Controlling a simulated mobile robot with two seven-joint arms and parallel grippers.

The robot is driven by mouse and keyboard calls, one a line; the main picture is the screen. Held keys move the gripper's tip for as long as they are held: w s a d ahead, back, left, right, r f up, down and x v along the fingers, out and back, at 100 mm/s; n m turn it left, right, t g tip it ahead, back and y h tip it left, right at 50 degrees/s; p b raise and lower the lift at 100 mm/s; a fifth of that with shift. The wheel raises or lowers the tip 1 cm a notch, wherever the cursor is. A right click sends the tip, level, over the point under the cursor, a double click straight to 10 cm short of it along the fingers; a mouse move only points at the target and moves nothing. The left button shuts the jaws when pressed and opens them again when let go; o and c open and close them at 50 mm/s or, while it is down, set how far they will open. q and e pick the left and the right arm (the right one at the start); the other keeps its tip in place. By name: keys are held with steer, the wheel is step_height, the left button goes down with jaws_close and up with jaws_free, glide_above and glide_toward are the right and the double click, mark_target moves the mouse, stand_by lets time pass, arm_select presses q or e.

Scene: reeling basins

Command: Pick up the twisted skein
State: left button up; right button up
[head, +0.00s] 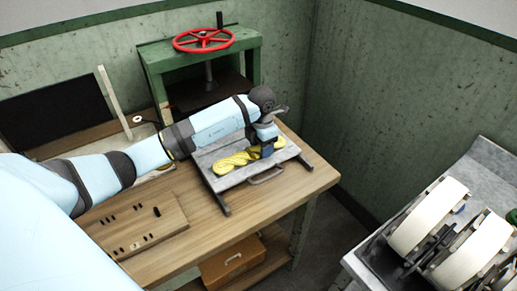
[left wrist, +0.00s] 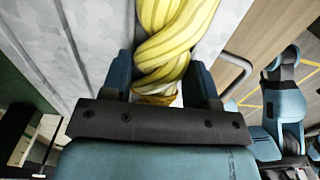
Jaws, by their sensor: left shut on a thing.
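The twisted skein (head: 236,162) is yellow and lies on a grey metal tray (head: 229,179) on the wooden bench. My left gripper (head: 267,149) is over the right end of the skein in the head view, pointing down. In the left wrist view the skein (left wrist: 168,42) runs up from between the two blue fingers of my left gripper (left wrist: 165,92), which is shut on its end. The skein still appears to lie along the tray; I cannot tell whether its gripped end is raised. My right gripper is not clearly seen in either view.
A green press (head: 200,60) with a red handwheel (head: 203,39) stands behind the tray. A slotted wooden board (head: 135,222) lies at the bench's front left. White reels (head: 428,215) stand on a grey table at right. A wooden box (head: 232,262) sits under the bench.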

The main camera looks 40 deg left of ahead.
arm_select(q)
steer(key=shift+r, duration=0.1)
step_height(320, 180, up, 20)
stand_by(0.5)
